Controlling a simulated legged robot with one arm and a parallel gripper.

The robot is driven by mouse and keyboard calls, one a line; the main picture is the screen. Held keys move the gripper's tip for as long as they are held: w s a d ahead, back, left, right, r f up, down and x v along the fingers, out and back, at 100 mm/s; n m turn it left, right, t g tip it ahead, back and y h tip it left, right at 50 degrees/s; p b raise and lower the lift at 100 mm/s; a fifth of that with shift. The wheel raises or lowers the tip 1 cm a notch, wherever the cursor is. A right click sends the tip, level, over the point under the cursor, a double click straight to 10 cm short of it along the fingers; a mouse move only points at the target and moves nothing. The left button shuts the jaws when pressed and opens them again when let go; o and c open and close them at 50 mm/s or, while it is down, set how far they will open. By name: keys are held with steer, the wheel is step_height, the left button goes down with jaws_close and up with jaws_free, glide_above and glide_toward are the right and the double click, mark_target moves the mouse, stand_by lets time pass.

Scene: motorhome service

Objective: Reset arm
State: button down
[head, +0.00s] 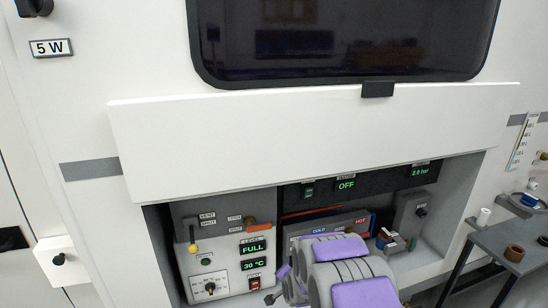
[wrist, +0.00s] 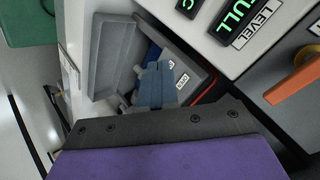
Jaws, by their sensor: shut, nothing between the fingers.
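My arm, in grey and purple, rises from the bottom edge of the head view in front of the open service bay (head: 462,205). My gripper shows in the wrist view (wrist: 157,72) as blue-grey fingers beyond the dark plate. The fingers are together with nothing visible between them. Behind them are a grey box-like part (wrist: 113,55) and a panel edge with a red line. In the head view the fingers are mostly hidden by the arm or too small to make out.
A white raised flap (head: 310,140) overhangs the bay. Inside are a control panel (head: 215,262) with FULL and 30 °C displays, a yellow-tipped lever (head: 192,247), a COLD/HOT unit (head: 328,224) and a heater display (head: 346,185). A grey table (head: 497,241) with small items stands at right.

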steer(key=s+d+r+n+g+h, duration=0.1)
steer(key=s+d+r+n+g, duration=0.15)
steer(key=s+r, duration=0.6)
steer(key=s+d+r+n+g, duration=0.25)
steer(key=s+d+r, duration=0.2)
steer(key=s, duration=0.75)
steer(key=s+d+r+n+g, duration=0.1)
steer(key=s+r+g, duration=0.2)
steer(key=s, duration=1.1)
steer(key=s+d+r+n+g, duration=0.1)
steer(key=s+r, duration=0.4)
steer(key=s, duration=1)
steer(key=shift+s+d+r+n+g+h, duration=0.25)
steer(key=shift+n+g, duration=0.35)
steer(key=shift+g, duration=0.6)
